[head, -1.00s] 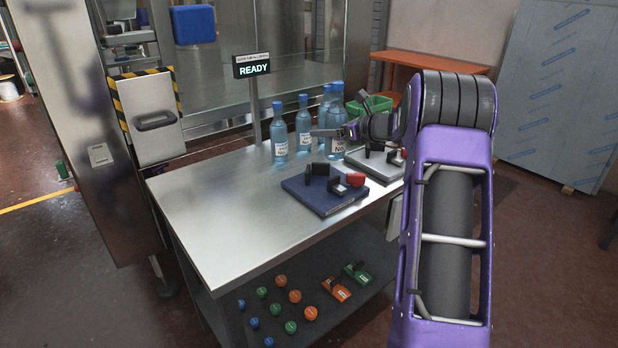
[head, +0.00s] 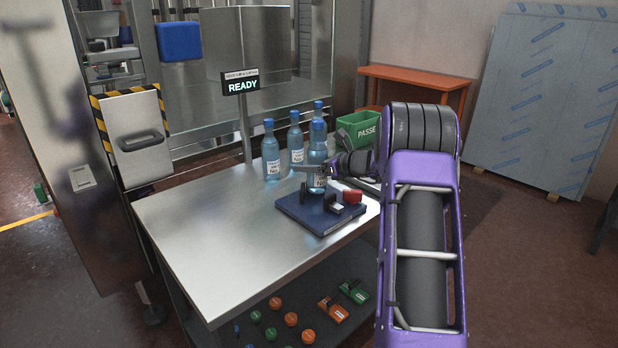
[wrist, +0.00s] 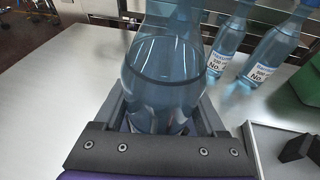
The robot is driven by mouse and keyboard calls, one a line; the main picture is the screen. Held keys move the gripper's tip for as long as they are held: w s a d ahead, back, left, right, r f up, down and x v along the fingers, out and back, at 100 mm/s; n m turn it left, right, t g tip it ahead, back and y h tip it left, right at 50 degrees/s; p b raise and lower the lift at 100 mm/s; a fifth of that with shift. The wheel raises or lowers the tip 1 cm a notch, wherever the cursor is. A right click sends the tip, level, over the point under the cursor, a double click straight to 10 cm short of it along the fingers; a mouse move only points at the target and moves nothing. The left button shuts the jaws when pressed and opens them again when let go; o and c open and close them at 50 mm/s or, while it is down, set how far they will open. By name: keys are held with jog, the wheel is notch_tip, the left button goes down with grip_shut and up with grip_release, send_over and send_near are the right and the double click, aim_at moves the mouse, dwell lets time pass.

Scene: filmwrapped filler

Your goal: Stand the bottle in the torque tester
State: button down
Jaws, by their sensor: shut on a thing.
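My gripper (head: 322,170) is shut on a clear blue bottle (head: 316,152) with a blue cap and white label. The bottle is upright, behind the blue-based fixture (head: 308,216) or over its back edge; I cannot tell if its bottom touches anything. That fixture carries dark jaws and a red block. A second, grey-based fixture (wrist: 262,138) lies to the right, mostly hidden by my arm in the head view. Neither is readably marked as the torque tester. In the wrist view the held bottle (wrist: 165,75) fills the space between the fingers.
A READY display (head: 242,86) stands on a post. A green bin (head: 362,128) is behind my wrist. The table's left (head: 205,225) is clear.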

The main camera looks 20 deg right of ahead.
aim_at(309, 197)
jog(key=shift+f, duration=1.6)
jog(key=shift+f, duration=0.1)
grip_release()
jog(key=v, duration=1.2)
